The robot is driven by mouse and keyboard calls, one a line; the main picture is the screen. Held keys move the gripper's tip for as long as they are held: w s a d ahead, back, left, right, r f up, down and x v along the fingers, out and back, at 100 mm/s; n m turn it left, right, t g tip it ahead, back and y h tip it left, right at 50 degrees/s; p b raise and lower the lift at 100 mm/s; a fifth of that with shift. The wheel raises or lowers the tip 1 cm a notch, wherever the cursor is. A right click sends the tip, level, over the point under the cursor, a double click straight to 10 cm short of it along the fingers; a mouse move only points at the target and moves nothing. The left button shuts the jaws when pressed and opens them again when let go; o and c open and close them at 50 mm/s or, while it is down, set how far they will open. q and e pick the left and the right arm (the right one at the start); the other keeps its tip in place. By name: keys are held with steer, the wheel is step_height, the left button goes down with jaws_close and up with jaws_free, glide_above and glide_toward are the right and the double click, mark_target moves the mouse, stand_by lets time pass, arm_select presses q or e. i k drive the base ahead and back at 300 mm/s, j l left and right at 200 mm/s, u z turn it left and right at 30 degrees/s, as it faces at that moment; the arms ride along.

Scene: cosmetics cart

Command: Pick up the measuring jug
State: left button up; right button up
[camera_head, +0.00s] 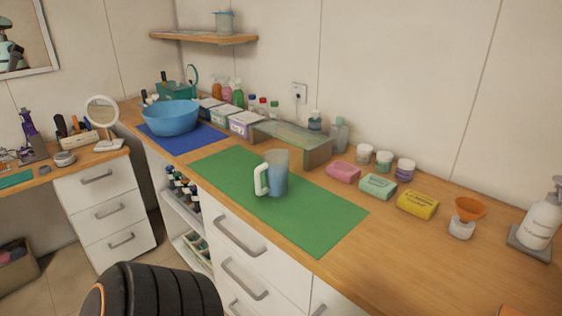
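The measuring jug (279,179) stands upright on the green mat (315,220) near the middle of the wooden counter. It is translucent and bluish, with a white handle (261,180) facing left toward the counter's front edge. Nothing covers it from this side. Neither of my grippers is in view.
A blue bowl (170,118) stands on a blue mat (183,145) to the left. Behind the jug is a low glass-topped riser (290,138). Pink (343,172), green (378,186) and yellow (417,203) packs lie to its right. The green mat is otherwise clear.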

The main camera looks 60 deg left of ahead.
mark_target(275, 166)
steer(key=j+u, duration=0.1)
steer(key=u, duration=1.9)
